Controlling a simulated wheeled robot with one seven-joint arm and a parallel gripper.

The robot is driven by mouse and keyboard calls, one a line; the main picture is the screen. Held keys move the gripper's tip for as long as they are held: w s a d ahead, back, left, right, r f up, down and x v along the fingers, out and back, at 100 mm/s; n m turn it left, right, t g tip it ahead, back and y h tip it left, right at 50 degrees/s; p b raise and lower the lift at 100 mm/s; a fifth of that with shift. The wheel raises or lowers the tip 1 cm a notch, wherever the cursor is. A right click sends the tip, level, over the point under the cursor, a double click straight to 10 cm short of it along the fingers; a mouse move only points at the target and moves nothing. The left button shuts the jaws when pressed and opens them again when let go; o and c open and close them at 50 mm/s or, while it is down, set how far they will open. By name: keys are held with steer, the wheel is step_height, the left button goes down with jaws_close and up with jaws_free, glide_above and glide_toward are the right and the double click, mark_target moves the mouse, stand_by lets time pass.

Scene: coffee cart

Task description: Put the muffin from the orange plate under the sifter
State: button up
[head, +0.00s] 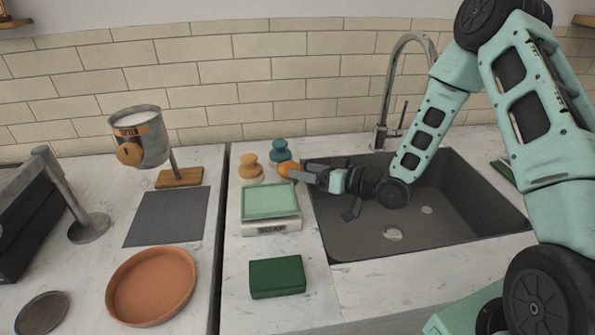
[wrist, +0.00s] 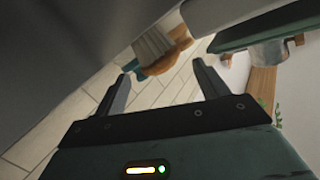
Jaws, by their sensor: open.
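The metal sifter (head: 139,137) with a copper label stands at left on a wooden-based stand, above a grey mat (head: 167,216). The orange plate (head: 150,287) is at front left and empty. A small rounded orange thing (head: 286,170) at my gripper's tips, behind the scale, looks like the muffin. The wrist view shows an orange-brown top (wrist: 165,62) with a pale pleated side, just beyond and between the fingertips. My gripper (wrist: 162,64) is open, pointing left over the sink's back left edge, and does not visibly clasp it.
A scale (head: 270,206) with a green pan stands left of the sink (head: 420,210). Tan (head: 250,166) and teal (head: 280,151) knobbed pieces stand behind it. A green block (head: 277,277) lies in front. A faucet (head: 385,100) rises behind the sink.

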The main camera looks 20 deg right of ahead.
steer(key=b+v, duration=0.1)
steer(key=v, duration=0.6)
steer(key=shift+s+d, duration=0.2)
steer(key=shift+s, duration=0.05)
steer(key=shift+s+d+r, duration=0.15)
steer(key=shift+s+d, duration=0.05)
steer(key=shift+s, duration=0.05)
steer(key=c, duration=0.3)
step_height(320, 180, up, 4)
steer(key=s+d+n+g+h, duration=0.1)
steer(key=s+d+n+g, duration=0.1)
steer(key=n, duration=0.4)
steer(key=shift+c, duration=0.2)
steer(key=shift+n+h, duration=0.4)
steer(key=shift+n, duration=0.2)
steer(key=p+x, duration=0.1)
steer(key=x, duration=0.4)
steer(key=p+x, duration=0.1)
steer(key=x, duration=0.4)
steer(key=p+x, duration=0.1)
steer(key=x, duration=0.4)
steer(key=shift+s+a+f, duration=0.1)
steer(key=shift+a+f, duration=0.05)
steer(key=shift+f, duration=0.2)
steer(key=shift+w+a+f, duration=0.3)
steer(key=shift+w+a, duration=0.05)
steer(key=shift+w, duration=0.1)
